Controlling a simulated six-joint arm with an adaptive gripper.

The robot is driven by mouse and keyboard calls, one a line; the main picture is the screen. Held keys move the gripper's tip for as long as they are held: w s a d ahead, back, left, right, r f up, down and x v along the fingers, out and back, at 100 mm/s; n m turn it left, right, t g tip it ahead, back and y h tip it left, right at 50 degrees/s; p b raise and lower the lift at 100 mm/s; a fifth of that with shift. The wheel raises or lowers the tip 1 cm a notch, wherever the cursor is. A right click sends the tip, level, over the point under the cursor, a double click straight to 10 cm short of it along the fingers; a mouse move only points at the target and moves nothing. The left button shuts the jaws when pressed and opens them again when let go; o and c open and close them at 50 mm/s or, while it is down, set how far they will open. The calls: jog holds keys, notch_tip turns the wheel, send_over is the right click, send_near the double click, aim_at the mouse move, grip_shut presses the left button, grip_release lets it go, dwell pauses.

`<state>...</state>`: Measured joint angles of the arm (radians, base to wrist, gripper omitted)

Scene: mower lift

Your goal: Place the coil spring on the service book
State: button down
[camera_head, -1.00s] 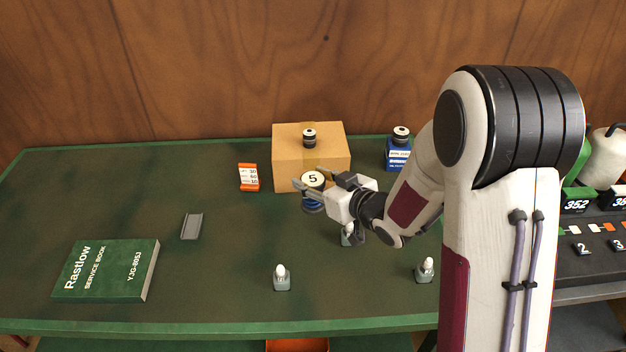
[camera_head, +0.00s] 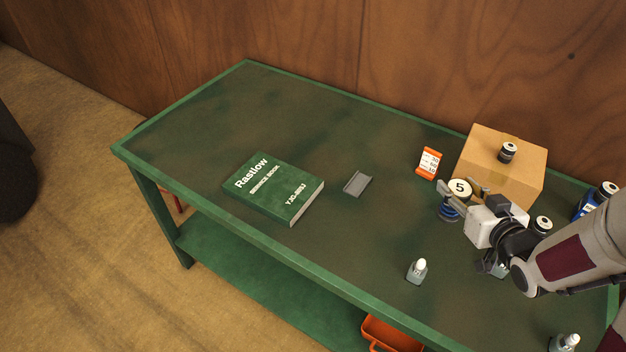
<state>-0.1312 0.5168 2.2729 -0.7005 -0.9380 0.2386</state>
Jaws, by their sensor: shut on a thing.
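The green service book (camera_head: 273,187) lies flat on the left part of the green bench, its cover up with white lettering. The coil spring (camera_head: 448,211) appears as a blue ringed piece under a round white tag marked 5 (camera_head: 459,189), in front of the cardboard box. My gripper (camera_head: 463,201) is shut on it, with its fingers around the upper part. The fingers hide part of the spring. I cannot tell whether the spring touches the bench. The gripper is well to the right of the book.
A grey channel-shaped piece (camera_head: 357,184) lies right of the book. An orange-and-white card (camera_head: 428,162) and the cardboard box (camera_head: 490,170) with a small black-and-white jar (camera_head: 507,152) stand behind the gripper. A small white-capped bottle (camera_head: 417,270) stands near the front edge. The bench between is mostly clear.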

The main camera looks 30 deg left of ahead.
jog(key=s+a+r+n+g+y, duration=0.1)
jog(key=s+a, duration=0.3)
jog(key=a, duration=0.9)
jog(key=s+a+r+n+g+y, duration=0.1)
jog(key=s+a+n+g, duration=0.2)
jog(key=a, duration=0.9)
jog(key=s+a+r+n+g+y, duration=0.2)
jog(key=s+a, duration=0.4)
jog(key=a, duration=0.7)
jog(key=shift+a, duration=0.3)
notch_tip(320, 180, down, 6)
jog(key=shift+f, duration=0.2)
jog(key=shift+f, duration=1.75)
